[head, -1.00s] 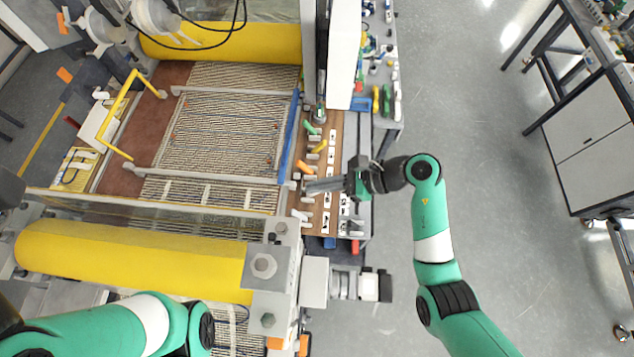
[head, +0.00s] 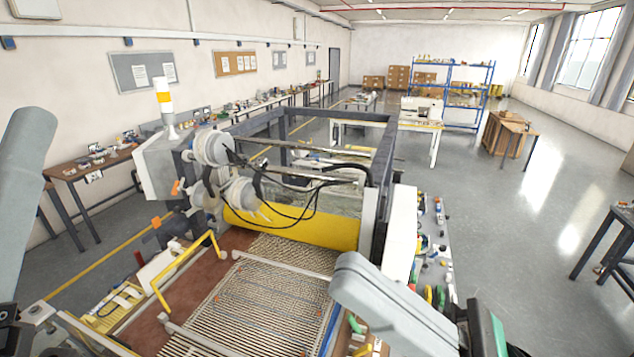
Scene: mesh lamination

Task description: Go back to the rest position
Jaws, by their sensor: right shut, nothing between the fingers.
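My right gripper (head: 352,275) is raised close to the camera at the bottom right of centre. Its grey fingers are shut with nothing between them and point to the upper left. Its black and green body (head: 487,328) is at the bottom edge. A grey part of my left gripper (head: 24,165) stands close at the left edge. The rest of it is mostly out of frame, so I cannot tell its opening.
The machine has a yellow roller (head: 300,228), a yellow handle (head: 188,268), hanging black cables and a dark frame. A narrow tool bench (head: 440,250) stands to its right. Open grey floor (head: 530,260) lies further right. Blue shelving (head: 455,95) and workbenches stand behind.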

